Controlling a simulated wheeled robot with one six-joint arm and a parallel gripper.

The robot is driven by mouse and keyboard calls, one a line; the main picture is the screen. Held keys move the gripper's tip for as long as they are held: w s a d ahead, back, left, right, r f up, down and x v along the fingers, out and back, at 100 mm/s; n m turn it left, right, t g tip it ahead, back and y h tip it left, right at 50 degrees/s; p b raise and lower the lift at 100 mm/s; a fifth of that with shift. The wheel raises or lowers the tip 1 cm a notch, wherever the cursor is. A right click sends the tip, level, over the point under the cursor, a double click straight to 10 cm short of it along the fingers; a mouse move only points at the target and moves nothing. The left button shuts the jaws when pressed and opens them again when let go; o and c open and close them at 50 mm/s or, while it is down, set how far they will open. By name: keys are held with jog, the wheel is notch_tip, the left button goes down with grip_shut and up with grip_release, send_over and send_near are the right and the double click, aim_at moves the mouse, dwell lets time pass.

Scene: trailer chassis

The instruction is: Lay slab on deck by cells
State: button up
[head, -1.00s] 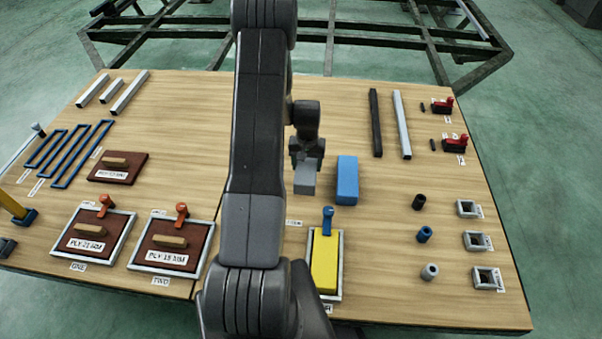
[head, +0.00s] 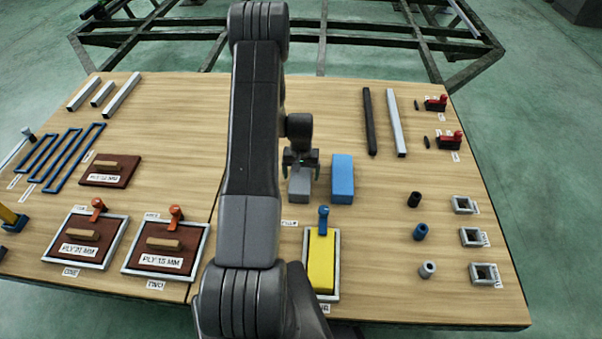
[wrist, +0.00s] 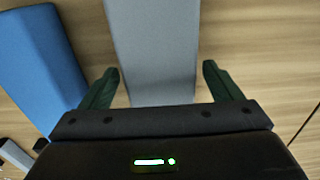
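A grey slab (head: 299,188) lies on the wooden table, left of a blue slab (head: 342,178). A yellow slab (head: 321,262) lies in a grey-framed tray (head: 308,288) with a blue clamp (head: 323,215) at its back edge. My gripper (head: 302,172) is open at the grey slab's far end. In the wrist view the grey slab (wrist: 153,50) runs between the fingers (wrist: 160,85), with a gap on each side. The blue slab (wrist: 40,55) is left of the fingers there. I cannot tell how far the fingertips are above the table.
Framed plywood boards (head: 84,243) with orange clamps stand at front left; a loose board (head: 110,170) lies behind. A black bar (head: 369,120) and a silver bar (head: 397,122) lie right of the slabs. Cylinders (head: 419,232) and square sockets (head: 471,237) are at the right.

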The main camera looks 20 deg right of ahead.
aim_at(301, 172)
notch_tip(301, 172, up, 12)
jog(key=p, duration=0.2)
jog(key=shift+r, duration=0.15)
jog(key=shift+c, duration=0.5)
dwell(1.1)
